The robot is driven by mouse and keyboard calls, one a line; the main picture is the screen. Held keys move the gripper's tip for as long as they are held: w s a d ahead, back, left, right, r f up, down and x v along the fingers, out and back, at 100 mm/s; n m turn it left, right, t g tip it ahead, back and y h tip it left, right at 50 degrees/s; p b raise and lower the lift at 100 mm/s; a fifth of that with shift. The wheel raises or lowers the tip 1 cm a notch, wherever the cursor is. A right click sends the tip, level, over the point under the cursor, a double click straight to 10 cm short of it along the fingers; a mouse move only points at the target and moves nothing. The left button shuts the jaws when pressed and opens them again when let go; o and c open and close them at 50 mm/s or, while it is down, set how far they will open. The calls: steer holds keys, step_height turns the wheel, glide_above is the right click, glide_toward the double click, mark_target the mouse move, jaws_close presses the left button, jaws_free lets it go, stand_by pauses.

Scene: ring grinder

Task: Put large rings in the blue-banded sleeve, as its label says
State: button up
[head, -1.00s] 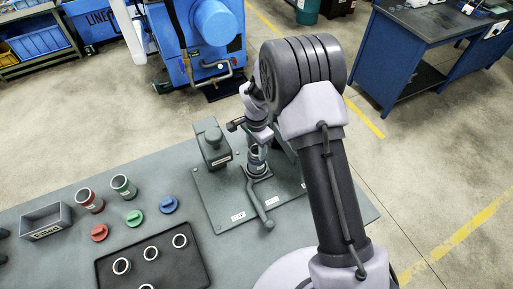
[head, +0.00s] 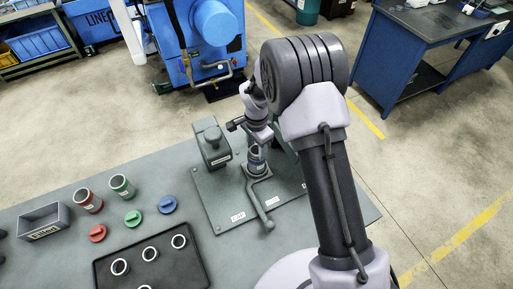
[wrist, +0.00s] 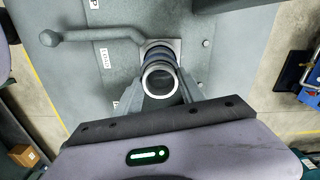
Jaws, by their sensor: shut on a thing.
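The blue-banded sleeve (head: 256,161) stands upright in the clamp fixture on the bench plate. In the wrist view its pale round mouth (wrist: 160,81) faces me, with the dark blue band behind it. My gripper (wrist: 158,92) is shut on the sleeve, one finger on each side near the mouth. In the head view the arm partly hides the fingers. Several pale metal rings (head: 150,254) lie in a black tray (head: 190,274) at the front. A blue cap (head: 167,204) lies behind the tray. The sleeve's label cannot be read.
A red-banded sleeve (head: 89,200) and a green-banded sleeve (head: 122,186) stand at left. A red cap (head: 97,233) and a green cap (head: 133,218) lie near them. A grey bin (head: 44,222) is farther left. A grey block unit (head: 212,143) and a lever (head: 259,205) flank the fixture.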

steer(key=o, duration=1.6)
steer(key=shift+c, duration=0.2)
steer(key=shift+o, duration=0.5)
steer(key=o, duration=0.5)
steer(key=shift+c, duration=0.2)
step_height(320, 180, up, 7)
steer(key=p, duration=0.3)
steer(key=shift+p, duration=0.3)
